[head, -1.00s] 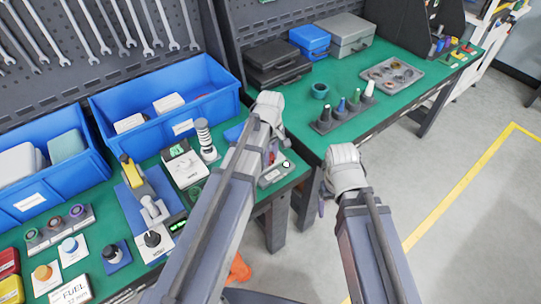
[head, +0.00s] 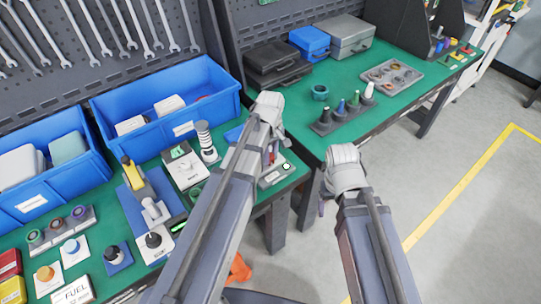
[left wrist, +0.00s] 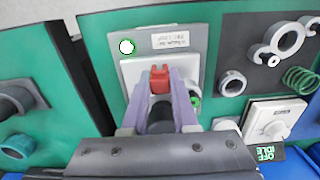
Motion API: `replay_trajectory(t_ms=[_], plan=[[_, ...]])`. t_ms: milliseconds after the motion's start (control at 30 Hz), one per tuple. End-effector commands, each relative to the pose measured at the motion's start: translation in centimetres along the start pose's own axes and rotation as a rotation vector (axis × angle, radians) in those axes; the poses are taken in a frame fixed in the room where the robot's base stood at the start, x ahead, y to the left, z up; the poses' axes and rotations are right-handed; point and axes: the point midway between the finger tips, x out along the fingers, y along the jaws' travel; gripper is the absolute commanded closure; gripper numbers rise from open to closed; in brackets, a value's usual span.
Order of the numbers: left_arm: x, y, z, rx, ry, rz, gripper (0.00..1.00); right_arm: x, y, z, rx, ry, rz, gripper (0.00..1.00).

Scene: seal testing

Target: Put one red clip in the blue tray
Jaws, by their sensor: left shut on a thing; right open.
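A red clip (left wrist: 160,78) is between the purple fingertips of my left gripper (left wrist: 160,90) in the left wrist view. The gripper is shut on it, low over a white plate on a grey fixture (left wrist: 192,42). I cannot tell whether the clip still touches the plate. In the head view my left gripper (head: 272,150) is at the right end of the left bench and partly hides the clip. A small flat blue piece (head: 234,133), possibly the blue tray, lies just left of it. My right gripper (head: 321,207) is open, beside the bench and mostly hidden by its wrist.
Two large blue bins stand behind, one at the back (head: 215,107) and one at the left (head: 98,178). A striped post (head: 205,140) and a white dial unit (head: 186,170) stand left of my left gripper. A second green bench (head: 345,145) lies to the right, across a gap.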

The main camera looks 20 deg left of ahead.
Motion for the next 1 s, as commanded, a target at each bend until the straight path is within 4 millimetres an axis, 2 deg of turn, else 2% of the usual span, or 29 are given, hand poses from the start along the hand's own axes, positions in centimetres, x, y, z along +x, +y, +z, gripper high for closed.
replay_trajectory(t_ms=[633, 1000], plan=[[-2.3, 0.0, 0.0, 0.000, 0.000, 0.000, 1.00, -2.3, 0.2, 0.1, 0.000, 0.000, 0.000, 0.24], [-2.4, 0.0, 0.0, 0.000, 0.000, 0.000, 1.00, -2.4, 0.2, 0.1, 0.000, 0.000, 0.000, 0.24]])
